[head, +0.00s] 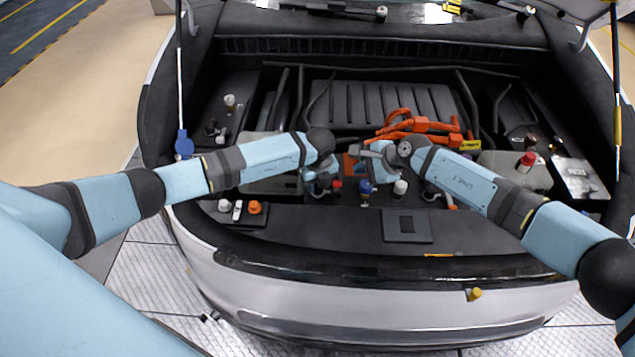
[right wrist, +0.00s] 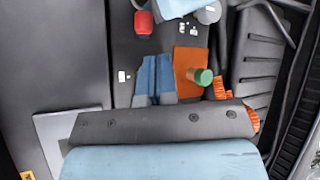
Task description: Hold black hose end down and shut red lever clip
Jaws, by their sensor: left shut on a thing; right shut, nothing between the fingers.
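A small red part (head: 337,184), likely the red lever clip, is beside my left gripper (head: 322,184). It also shows near the top of the right wrist view (right wrist: 143,22). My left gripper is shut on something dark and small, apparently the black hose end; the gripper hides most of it. My right gripper is shut and empty to the right of the red part. Its closed blue fingers (right wrist: 155,62) show in the right wrist view, with a gap between them and the red part.
An orange block (right wrist: 190,70) and a green-ended brass-coloured cylinder (right wrist: 202,76) are close beside my right fingers. Orange cables (head: 415,125) run behind my right gripper. A white cap (head: 400,187) stands in front of it. The front panel (head: 330,222) is mostly clear.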

